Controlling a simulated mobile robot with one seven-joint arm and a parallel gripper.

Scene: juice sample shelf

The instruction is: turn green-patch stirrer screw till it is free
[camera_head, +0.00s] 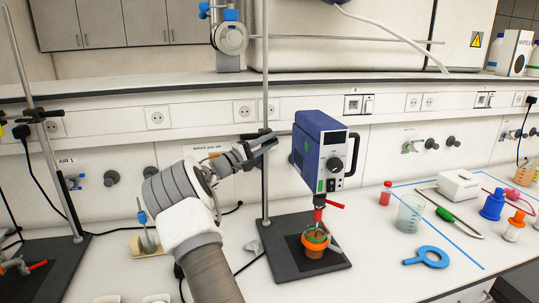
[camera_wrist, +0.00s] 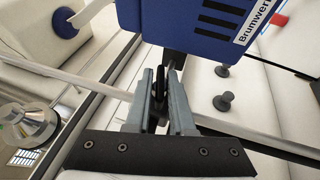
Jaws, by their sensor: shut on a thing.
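The stirrer (camera_head: 309,152) is a blue and white motor box on an upright rod (camera_head: 265,90), with a small green patch (camera_head: 331,185) low on its front. Its blue housing (camera_wrist: 215,18) also fills the top of the wrist view, lettered "Brumwerk". My gripper (camera_head: 266,141) reaches in from the left at the rod, at the height of the clamp behind the stirrer. In the wrist view my gripper (camera_wrist: 160,90) is shut on a small black screw (camera_wrist: 160,84). The fingers partly hide the screw, so its thread cannot be seen.
Below the stirrer an orange pot (camera_head: 314,250) stands on the dark base plate (camera_head: 284,262). A red lever (camera_head: 333,205) sticks out above it. Another stand (camera_head: 35,130) is at left.

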